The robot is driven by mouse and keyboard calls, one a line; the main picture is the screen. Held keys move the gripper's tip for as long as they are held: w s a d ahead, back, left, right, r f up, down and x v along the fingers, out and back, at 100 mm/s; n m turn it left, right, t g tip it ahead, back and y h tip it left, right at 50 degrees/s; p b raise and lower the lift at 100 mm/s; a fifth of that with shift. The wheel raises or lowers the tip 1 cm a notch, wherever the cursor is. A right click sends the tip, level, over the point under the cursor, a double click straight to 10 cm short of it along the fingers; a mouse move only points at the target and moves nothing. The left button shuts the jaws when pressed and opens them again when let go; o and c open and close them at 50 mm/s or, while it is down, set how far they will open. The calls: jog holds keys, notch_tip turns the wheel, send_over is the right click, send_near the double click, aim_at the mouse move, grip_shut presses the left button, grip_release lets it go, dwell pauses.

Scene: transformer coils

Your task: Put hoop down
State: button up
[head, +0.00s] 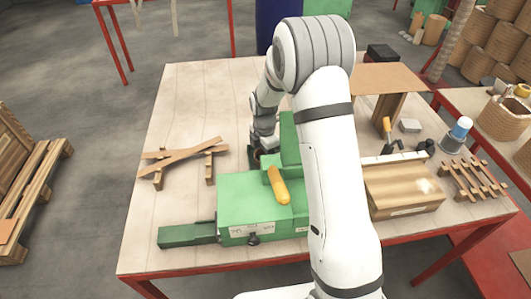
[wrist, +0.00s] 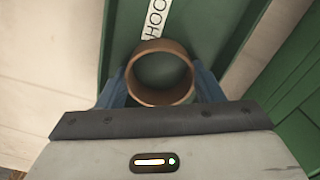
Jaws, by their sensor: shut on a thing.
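The hoop is a copper-brown ring (wrist: 160,98) in the middle of the wrist view. My gripper (wrist: 161,84) is shut on it, with a blue finger at each side of the ring. A dark green surface (wrist: 118,35) lies beneath it and shows through the ring. A white label (wrist: 157,18) with the letters "HOO" is partly covered by the ring. I cannot tell whether the ring touches the green surface. In the head view my gripper (head: 262,148) is low behind the green machine, and the hoop is mostly hidden there.
A green machine (head: 240,208) with a yellow handle (head: 279,185) stands close in front of my gripper. A wooden rack (head: 185,160) is to the left. A wooden box (head: 402,190) is to the right. The pale tabletop (head: 195,100) is clear at the back left.

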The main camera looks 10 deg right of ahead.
jog(key=o, duration=0.9)
jog(key=shift+f, duration=0.1)
jog(key=shift+o, duration=0.2)
notch_tip(320, 180, up, 12)
jog(key=shift+r, duration=0.2)
